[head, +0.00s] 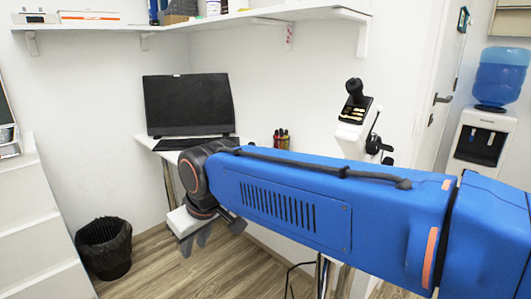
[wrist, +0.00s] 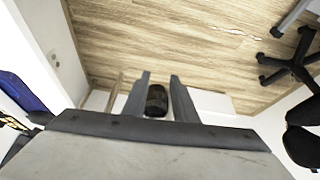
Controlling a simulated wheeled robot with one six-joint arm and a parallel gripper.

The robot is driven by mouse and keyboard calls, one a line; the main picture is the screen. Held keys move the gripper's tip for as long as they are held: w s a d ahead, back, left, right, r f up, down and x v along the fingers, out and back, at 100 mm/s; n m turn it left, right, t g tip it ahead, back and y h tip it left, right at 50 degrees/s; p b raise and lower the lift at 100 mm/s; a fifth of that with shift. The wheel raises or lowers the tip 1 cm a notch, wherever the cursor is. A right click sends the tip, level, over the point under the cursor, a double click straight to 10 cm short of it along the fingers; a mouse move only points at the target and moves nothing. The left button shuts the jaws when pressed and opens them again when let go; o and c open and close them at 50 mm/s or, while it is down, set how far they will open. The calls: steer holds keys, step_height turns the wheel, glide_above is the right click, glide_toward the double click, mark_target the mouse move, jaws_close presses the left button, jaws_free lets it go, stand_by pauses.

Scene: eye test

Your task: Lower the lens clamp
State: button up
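A white instrument (head: 352,133) with a black eyepiece-like top (head: 354,90) and dark knobs on its right side stands behind my blue arm. Its lower part is hidden by the arm. I cannot make out the lens clamp on it. My gripper (head: 195,243) hangs low to the left of the instrument, well apart from it, beyond the far end of my arm. In the wrist view the two grey fingers of my gripper (wrist: 160,76) stand apart with nothing held between them. The instrument is not recognisable in the wrist view.
A black monitor (head: 188,104) stands on a white desk behind my arm. A black bin (head: 104,247) is on the floor at left; a dark bin (wrist: 157,101) shows beyond the fingers. A shelf (head: 215,20) runs overhead. A water dispenser (head: 483,135) stands at right.

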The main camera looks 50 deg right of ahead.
steer(key=w+d+r+m, duration=0.1)
steer(key=w+d+r, duration=0.35)
steer(key=d, duration=0.25)
steer(key=w+d+r+h, duration=0.1)
steer(key=w+d+r, duration=0.2)
steer(key=d+r, duration=0.25)
steer(key=w+d+r+m, duration=0.1)
steer(key=w+d+r, duration=0.25)
steer(key=d, duration=0.45)
steer(key=s+d+r+m+h, duration=0.1)
steer(key=d+r, duration=0.2)
steer(key=d, duration=0.8)
steer(key=s+d+r, duration=0.2)
steer(key=d+r, duration=0.2)
steer(key=d, duration=0.7)
steer(key=shift+g, duration=0.4)
steer(key=x, duration=1.8)
steer(key=shift+w+d+r, duration=0.15)
steer(key=shift+d, duration=0.1)
jaws_close()
